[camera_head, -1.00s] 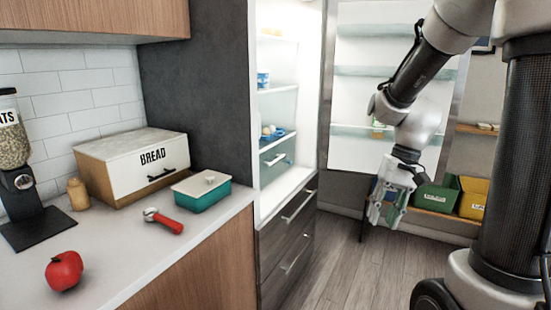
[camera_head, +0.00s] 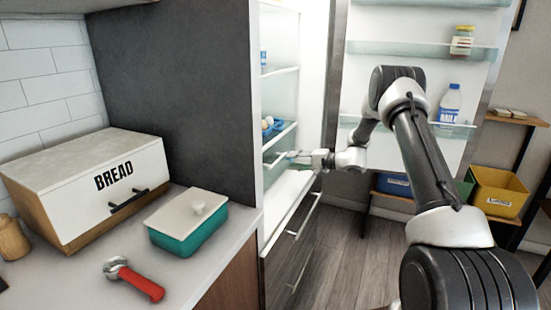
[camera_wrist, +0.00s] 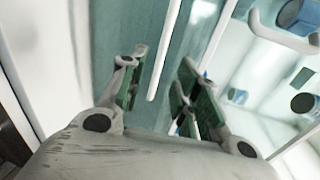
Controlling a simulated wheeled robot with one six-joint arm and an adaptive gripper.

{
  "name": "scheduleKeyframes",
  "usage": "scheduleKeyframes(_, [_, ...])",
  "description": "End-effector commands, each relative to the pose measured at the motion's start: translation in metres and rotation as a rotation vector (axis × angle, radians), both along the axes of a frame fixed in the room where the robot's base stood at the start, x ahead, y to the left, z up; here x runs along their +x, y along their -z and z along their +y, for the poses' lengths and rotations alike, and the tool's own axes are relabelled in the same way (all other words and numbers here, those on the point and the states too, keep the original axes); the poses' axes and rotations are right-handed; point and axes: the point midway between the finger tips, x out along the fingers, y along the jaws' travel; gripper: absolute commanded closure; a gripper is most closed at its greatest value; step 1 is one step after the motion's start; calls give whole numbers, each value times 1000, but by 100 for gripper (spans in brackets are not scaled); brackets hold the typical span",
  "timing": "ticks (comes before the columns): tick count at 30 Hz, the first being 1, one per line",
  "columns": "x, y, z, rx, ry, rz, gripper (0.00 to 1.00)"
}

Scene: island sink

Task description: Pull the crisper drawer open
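The crisper drawer (camera_head: 270,164) is a pale teal, see-through drawer low in the open fridge, and it looks closed. Its front fills much of the wrist view (camera_wrist: 120,25). The drawer's handle (camera_wrist: 167,50) is a thin white bar that runs slanting across the wrist view. My gripper (camera_head: 282,157) reaches into the fridge in front of the drawer. In the wrist view my gripper (camera_wrist: 162,70) is open, with a green-padded finger on each side of the handle. Gaps show between the handle and both fingers. In the head view the gripper and forearm partly cover the drawer front.
The fridge door (camera_head: 400,25) stands open behind my arm, with a milk bottle (camera_head: 450,104) and a jar (camera_head: 462,41) on its shelves. A blue tray (camera_head: 272,132) with eggs sits above the drawer. Dark lower drawers (camera_head: 292,240) lie below. The counter stands left.

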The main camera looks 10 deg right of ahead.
Motion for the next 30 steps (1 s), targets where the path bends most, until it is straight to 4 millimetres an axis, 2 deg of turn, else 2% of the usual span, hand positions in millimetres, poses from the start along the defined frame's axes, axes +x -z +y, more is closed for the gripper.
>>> scheduleKeyframes(5, [4,3,11,-27,-17,-39,68])
scheduleKeyframes(16, [37,14,55,-29,-17,-36,68])
scheduleKeyframes(27, [42,16,63,-28,-16,-35,68])
scheduleKeyframes(28, [42,16,63,-28,-16,-35,70])
scheduleKeyframes(30, [42,16,63,-28,-16,-35,83])
